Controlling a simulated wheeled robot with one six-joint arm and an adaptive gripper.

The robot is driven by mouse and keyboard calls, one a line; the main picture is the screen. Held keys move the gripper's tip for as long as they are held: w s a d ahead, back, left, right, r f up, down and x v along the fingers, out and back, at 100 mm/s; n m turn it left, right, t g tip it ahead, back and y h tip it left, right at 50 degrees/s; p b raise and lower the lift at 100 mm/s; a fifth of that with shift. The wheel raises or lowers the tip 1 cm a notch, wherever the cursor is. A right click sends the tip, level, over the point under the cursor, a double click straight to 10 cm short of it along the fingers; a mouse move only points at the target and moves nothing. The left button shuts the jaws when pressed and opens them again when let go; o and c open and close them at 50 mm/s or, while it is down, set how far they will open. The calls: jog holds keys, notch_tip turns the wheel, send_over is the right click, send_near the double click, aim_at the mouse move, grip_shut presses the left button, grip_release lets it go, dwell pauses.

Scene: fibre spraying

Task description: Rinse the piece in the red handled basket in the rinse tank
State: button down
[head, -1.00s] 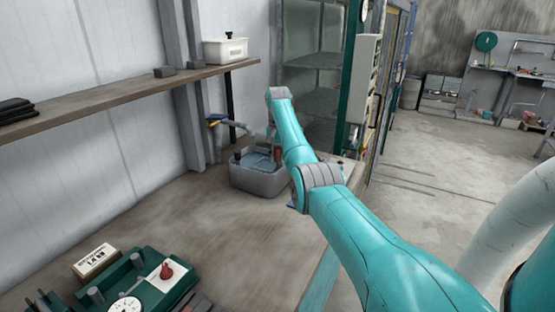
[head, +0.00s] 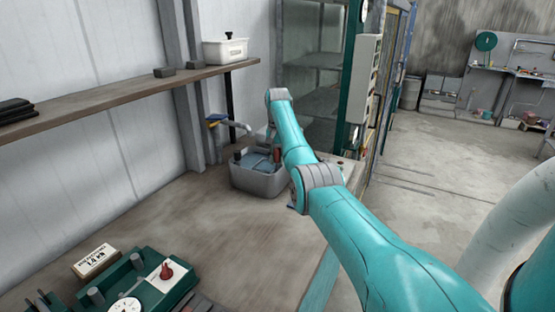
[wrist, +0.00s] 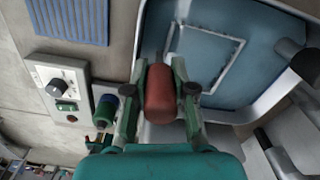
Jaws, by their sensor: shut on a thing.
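The rinse tank (head: 262,181) is a grey tub of bluish water at the far end of the bench in the head view. In the wrist view its pale rim and blue water (wrist: 228,88) fill the upper right. My gripper (wrist: 160,88) is shut on the red handle (wrist: 159,100), one finger on each side. A pale rectangular outline (wrist: 238,52) shows in the water beyond the handle; I cannot tell if it is the basket's rim. The piece cannot be made out. In the head view my arm hides part of the tank's right side.
A tap (head: 232,124) stands behind the tank. A control plate with a dark knob (wrist: 58,88) lies left of the tank in the wrist view. The bench middle (head: 225,225) is clear.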

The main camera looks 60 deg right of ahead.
jog(key=shift+f, duration=0.15)
jog(key=shift+f, duration=0.7)
jog(key=shift+r, duration=0.15)
dwell(0.7)
jog(key=shift+d, duration=0.1)
jog(key=shift+r, duration=5.9)
